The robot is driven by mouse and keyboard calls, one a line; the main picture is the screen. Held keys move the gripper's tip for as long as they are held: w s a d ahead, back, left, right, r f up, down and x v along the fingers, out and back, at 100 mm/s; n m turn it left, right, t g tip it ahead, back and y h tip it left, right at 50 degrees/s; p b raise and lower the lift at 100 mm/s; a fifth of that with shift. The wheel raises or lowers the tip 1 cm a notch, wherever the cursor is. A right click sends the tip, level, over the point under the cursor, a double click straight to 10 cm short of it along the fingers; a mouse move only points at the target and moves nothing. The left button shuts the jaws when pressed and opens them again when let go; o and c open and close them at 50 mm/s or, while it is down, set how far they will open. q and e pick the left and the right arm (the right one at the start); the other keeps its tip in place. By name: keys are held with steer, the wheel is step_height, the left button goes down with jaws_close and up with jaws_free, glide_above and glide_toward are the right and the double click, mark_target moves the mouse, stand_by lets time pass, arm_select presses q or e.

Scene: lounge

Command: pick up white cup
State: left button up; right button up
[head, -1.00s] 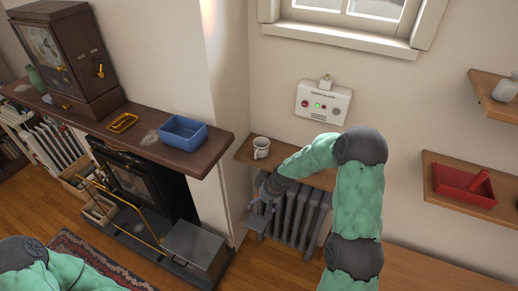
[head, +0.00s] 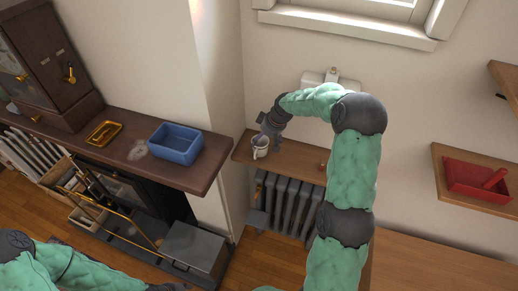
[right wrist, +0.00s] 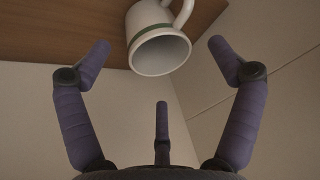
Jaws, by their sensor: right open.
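The white cup (head: 260,148) stands on the wooden shelf above the radiator. In the right wrist view the cup (right wrist: 147,22) shows a green band, its handle and its open mouth facing the camera. My right gripper (head: 267,136) is just above the cup in the head view, partly covering it. In the right wrist view the right gripper (right wrist: 160,62) is open, its fingers spread below the cup in the picture, with nothing between them. My left arm shows at the lower left of the head view; its fingers are not seen.
The wooden shelf (head: 300,161) is clear right of the cup except for a small red item (head: 322,167). The wall stands close behind, with a white alarm box (head: 318,82) partly hidden by my arm. A blue tray (head: 176,145) sits on the mantel (head: 205,176) to the left.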

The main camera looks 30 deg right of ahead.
mark_target(261, 144)
steer(key=shift+d+b+x, duration=0.2)
steer(key=shift+b+x, duration=0.25)
steer(key=shift+x, duration=2.65)
steer(key=shift+w, duration=0.1)
steer(key=shift+c, duration=0.3)
steer(key=c, duration=1.2)
